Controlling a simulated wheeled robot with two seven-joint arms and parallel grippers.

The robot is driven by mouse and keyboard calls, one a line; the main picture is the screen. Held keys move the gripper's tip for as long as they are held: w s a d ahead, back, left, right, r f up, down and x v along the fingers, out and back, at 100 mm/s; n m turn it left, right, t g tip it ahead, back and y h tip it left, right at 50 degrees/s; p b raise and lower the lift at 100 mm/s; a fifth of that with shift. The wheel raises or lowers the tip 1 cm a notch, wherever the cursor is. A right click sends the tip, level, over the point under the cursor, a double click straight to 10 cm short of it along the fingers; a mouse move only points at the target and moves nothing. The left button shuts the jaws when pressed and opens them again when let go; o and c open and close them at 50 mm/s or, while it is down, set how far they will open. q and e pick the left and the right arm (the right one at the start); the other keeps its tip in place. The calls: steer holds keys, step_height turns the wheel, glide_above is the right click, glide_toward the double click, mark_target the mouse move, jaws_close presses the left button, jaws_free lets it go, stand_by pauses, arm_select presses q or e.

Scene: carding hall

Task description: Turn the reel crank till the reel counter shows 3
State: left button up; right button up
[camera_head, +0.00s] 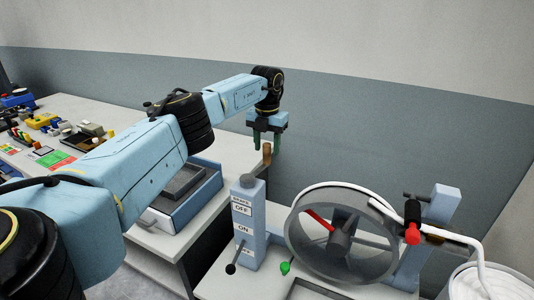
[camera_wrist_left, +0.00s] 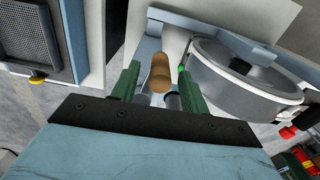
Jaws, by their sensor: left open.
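The reel (camera_head: 342,235) is a grey drum with a red spoke inside, on a pale bench; it also shows in the wrist view (camera_wrist_left: 245,85). A wooden handle (camera_head: 267,158), apparently the reel crank's grip, stands upright below my left gripper (camera_head: 266,146). In the wrist view the handle (camera_wrist_left: 160,72) lies between the green fingers of the left gripper (camera_wrist_left: 158,88), which are open; I cannot tell whether they touch it. I see no readable counter. My right gripper is not in view.
A blue brake post (camera_head: 248,222) marked OFF and ON, with a black-knobbed lever (camera_head: 231,268), stands left of the reel. A green knob (camera_head: 285,268) is beside it. A white bucket (camera_head: 490,285) stands at right. A cluttered table (camera_head: 225,150) is at left.

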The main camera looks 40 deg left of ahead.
arm_select(q)
step_height(320, 180, up, 10)
stand_by(0.3)
